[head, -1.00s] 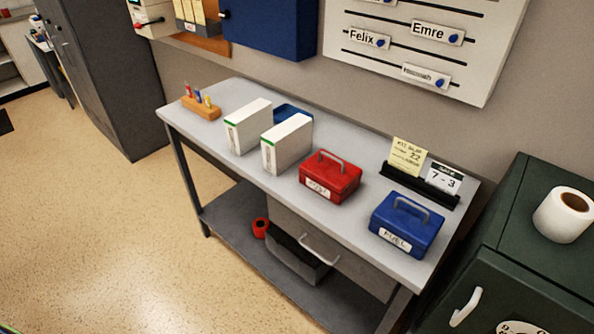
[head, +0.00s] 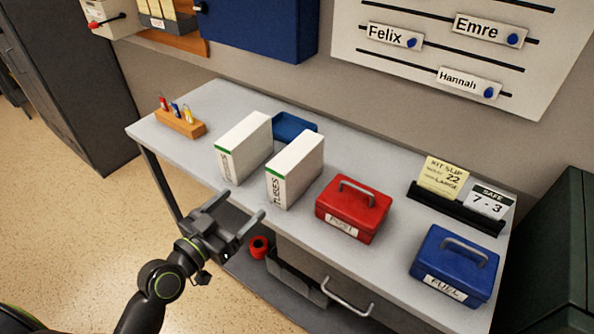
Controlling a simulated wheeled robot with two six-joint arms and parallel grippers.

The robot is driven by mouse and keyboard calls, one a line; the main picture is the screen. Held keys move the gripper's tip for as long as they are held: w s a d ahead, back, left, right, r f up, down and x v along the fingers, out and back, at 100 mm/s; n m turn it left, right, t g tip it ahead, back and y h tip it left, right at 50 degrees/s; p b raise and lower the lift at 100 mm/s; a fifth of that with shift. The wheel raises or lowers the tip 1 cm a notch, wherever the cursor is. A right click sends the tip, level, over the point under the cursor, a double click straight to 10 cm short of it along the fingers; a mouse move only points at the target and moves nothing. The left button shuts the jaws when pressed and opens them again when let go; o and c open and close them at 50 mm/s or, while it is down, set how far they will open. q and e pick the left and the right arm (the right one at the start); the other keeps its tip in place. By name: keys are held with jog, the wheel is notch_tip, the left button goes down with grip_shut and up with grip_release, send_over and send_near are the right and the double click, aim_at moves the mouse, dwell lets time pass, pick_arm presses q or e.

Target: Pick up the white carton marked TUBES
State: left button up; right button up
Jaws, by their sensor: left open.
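The white carton marked TUBES (head: 299,170) stands upright on the grey table, with a green stripe along its front top edge. A similar white carton (head: 246,145) with a green stripe stands just left of it; its label is too oblique to read surely. My left gripper (head: 240,209) is open and empty, in front of the two cartons near the table's front edge, and apart from the TUBES carton. My right gripper is not in view.
A red box (head: 352,215) stands right of the TUBES carton, and a blue FUEL box (head: 455,270) farther right. A blue tray (head: 293,127) lies behind the cartons. A wooden block with pegs (head: 180,124) sits at the left end. A card holder (head: 455,210) stands at the back right.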

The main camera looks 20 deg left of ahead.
pick_arm(q)
jog(key=p, duration=0.4)
send_near(288, 158)
jog(key=x, duration=0.4)
jog(key=shift+w+f, duration=0.25)
jog(key=shift+f, duration=0.05)
jog(key=shift+p+x, duration=0.95)
jog(key=shift+x, duration=1.25)
jog(key=shift+w+d+f, duration=0.2)
jog(key=shift+w+d, duration=0.1)
jog(key=shift+w, duration=0.25)
jog(key=c, duration=1.4)
jog(key=shift+r, duration=0.1)
jog(key=shift+c, duration=1)
